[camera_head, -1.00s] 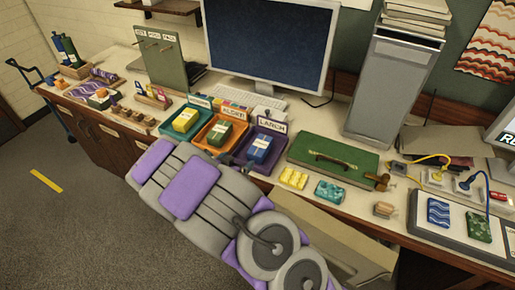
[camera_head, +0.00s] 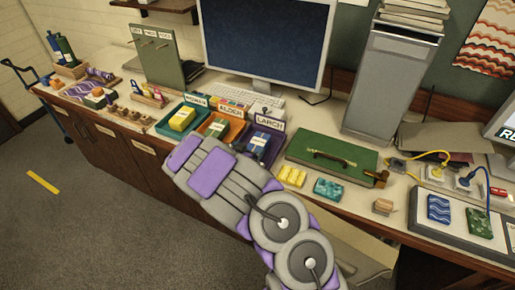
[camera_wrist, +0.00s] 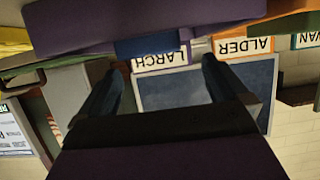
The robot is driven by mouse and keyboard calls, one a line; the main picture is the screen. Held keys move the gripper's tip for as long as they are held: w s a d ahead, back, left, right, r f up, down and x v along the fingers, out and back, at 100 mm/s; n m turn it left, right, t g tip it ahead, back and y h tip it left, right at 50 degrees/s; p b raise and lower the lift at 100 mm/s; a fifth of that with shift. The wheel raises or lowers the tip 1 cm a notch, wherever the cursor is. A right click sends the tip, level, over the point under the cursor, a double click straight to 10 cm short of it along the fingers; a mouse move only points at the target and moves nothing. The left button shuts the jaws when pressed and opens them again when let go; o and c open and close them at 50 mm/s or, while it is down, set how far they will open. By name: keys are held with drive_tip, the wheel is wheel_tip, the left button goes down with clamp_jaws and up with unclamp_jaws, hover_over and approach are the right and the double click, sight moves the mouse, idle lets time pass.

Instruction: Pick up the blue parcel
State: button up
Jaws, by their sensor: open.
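The blue parcel (camera_head: 260,140) lies in the purple tray (camera_head: 277,147) labelled LARCH, at the right end of a row of three trays. My forearm covers the front of this tray in the head view. In the wrist view, which is upside down, part of the blue parcel (camera_wrist: 150,46) shows beside the LARCH label, below the purple tray wall (camera_wrist: 90,30). My gripper (camera_wrist: 160,67) is open and empty, its two dark fingers apart, with the parcel and label showing between and beyond them. Contact with the parcel is not visible. The head view hides the fingertips.
The orange ALDER tray (camera_head: 239,131) with a green parcel (camera_head: 216,127) and a teal tray (camera_head: 164,127) with a yellow parcel (camera_head: 182,118) stand left. A green case (camera_head: 330,158) lies right. The monitor (camera_head: 268,40) and keyboard (camera_head: 243,98) stand behind.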

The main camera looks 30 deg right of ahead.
sight(257, 143)
drive_tip(key=shift+w+d+f, duration=0.25)
drive_tip(key=shift+w+d, duration=0.15)
drive_tip(key=shift+d, duration=0.15)
drive_tip(key=x, duration=0.2)
drive_tip(key=b+x, duration=0.1)
drive_tip(key=x, duration=0.1)
drive_tip(key=shift+s+d+f+b, duration=0.1)
drive_tip(key=shift+s+d+b, duration=0.1)
drive_tip(key=shift+s+b, duration=0.15)
drive_tip(key=shift+w+d+f, duration=0.2)
drive_tip(key=shift+w+d, duration=0.15)
drive_tip(key=shift+d, duration=0.05)
drive_tip(key=c, duration=1.3)
drive_tip(key=shift+o, duration=0.2)
drive_tip(key=shift+r, duration=0.2)
